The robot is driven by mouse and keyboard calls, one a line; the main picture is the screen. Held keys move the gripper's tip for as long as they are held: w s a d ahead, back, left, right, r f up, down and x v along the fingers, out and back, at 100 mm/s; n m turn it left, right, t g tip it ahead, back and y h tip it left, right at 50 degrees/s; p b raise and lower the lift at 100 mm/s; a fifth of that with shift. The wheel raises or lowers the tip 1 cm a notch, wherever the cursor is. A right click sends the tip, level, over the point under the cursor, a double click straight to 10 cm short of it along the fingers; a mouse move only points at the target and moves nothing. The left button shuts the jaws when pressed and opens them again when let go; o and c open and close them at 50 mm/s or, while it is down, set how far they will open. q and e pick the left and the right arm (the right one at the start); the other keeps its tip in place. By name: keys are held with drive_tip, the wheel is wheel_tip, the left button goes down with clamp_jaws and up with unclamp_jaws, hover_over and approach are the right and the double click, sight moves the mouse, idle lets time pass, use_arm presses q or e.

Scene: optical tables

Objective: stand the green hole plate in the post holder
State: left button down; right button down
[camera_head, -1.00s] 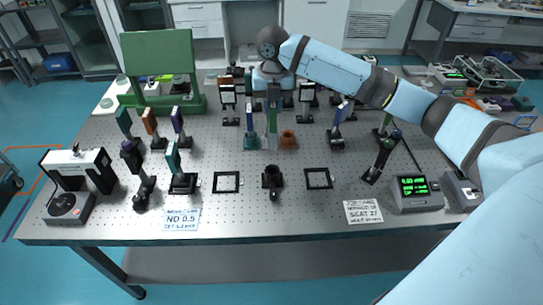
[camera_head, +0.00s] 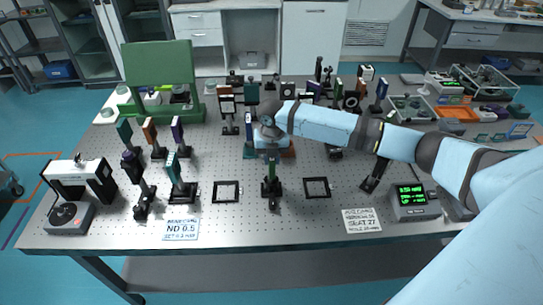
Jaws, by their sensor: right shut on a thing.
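My right gripper (camera_head: 271,158) points down near the middle of the table. It is shut on the green hole plate (camera_head: 271,184), which hangs upright below the fingers. The plate's upper part is hidden by the gripper. The black post holder (camera_head: 272,203) is directly below, and the plate's lower end overlaps it in the picture. I cannot tell whether the post is inside the holder or just above it. My left gripper is out of view.
Mounted optics (camera_head: 181,180) stand to the left, with a green stand (camera_head: 160,65) behind. A white card (camera_head: 361,221) and a meter (camera_head: 415,201) lie at right. The front edge is mostly clear.

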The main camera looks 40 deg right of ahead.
drive_tip(key=c, duration=1)
unclamp_jaws()
drive_tip(key=shift+f, duration=0.1)
wheel_tip(320, 180, up, 12)
drive_tip(key=b, duration=0.2)
drive_tip(key=s+a+f+m+t+y, duration=0.1)
drive_tip(key=s+a+f+m, duration=0.2)
drive_tip(key=a+f, duration=0.3)
drive_tip(key=s+a+f+m+t+y, duration=0.2)
drive_tip(key=s+a+f+m, duration=0.1)
drive_tip(key=a+f, duration=0.3)
drive_tip(key=s+a+f+m+t+y, duration=0.2)
drive_tip(key=s+a+f+m, duration=0.1)
drive_tip(key=a+f+m, duration=0.2)
drive_tip(key=shift+a+f, duration=0.5)
drive_tip(key=shift+f, duration=0.3)
drive_tip(key=s+f+m+t, duration=0.2)
drive_tip(key=s+m, duration=0.3)
drive_tip(key=s, duration=0.1)
drive_tip(key=s+f+m+t+h, duration=0.1)
drive_tip(key=s+f+m+t, duration=0.1)
drive_tip(key=s+m, duration=0.3)
drive_tip(key=s+f+m+t, duration=0.2)
drive_tip(key=s+f+m, duration=0.2)
drive_tip(key=s, duration=0.3)
drive_tip(key=shift+d+m+h, duration=0.3)
drive_tip(key=shift+d+m, duration=0.05)
drive_tip(key=shift+m, duration=0.55)
